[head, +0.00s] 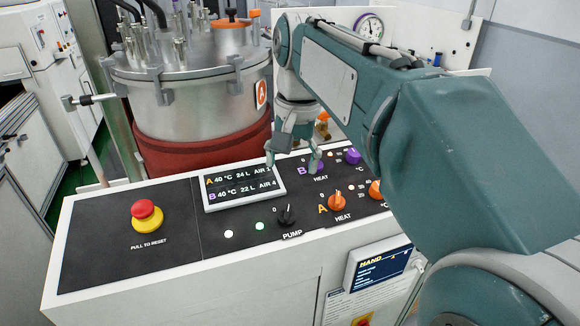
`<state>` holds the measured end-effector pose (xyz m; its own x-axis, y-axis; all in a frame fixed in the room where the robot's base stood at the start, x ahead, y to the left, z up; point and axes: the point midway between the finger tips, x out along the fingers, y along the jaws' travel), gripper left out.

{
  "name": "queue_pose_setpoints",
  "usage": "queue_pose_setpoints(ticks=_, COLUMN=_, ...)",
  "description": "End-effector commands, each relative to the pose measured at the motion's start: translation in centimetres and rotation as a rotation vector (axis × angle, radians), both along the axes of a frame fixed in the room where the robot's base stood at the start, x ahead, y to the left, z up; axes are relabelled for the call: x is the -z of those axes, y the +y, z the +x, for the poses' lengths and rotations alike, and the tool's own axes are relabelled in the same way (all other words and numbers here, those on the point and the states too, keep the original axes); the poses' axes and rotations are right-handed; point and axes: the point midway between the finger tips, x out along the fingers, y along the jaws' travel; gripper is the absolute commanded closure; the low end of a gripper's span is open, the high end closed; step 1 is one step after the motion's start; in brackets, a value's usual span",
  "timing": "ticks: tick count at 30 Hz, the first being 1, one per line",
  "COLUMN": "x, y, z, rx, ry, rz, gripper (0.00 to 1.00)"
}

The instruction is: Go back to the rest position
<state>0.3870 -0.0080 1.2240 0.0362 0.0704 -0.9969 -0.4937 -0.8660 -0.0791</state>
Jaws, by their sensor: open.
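My gripper (293,162) points down over the back part of the black control panel (95,245), between the display and the purple knobs. Its two fingers are spread apart, with nothing visible between them. The right finger partly covers the purple B heat knob (321,167); I cannot tell whether they touch. My arm reaches in from the right and hides part of the panel's right side.
The panel carries a red emergency button (146,211), a tilted display (243,187), a black pump knob (286,215) and an orange A heat knob (336,201). A steel vessel (190,95) stands behind. A small screen (377,264) is on the front.

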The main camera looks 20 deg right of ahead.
Motion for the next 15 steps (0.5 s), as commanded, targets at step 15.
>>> queue_pose_setpoints(ticks=15, x=1.8, y=0.4, z=-3.7, rx=-0.109, ry=-0.113, rz=-0.032, gripper=0.16)
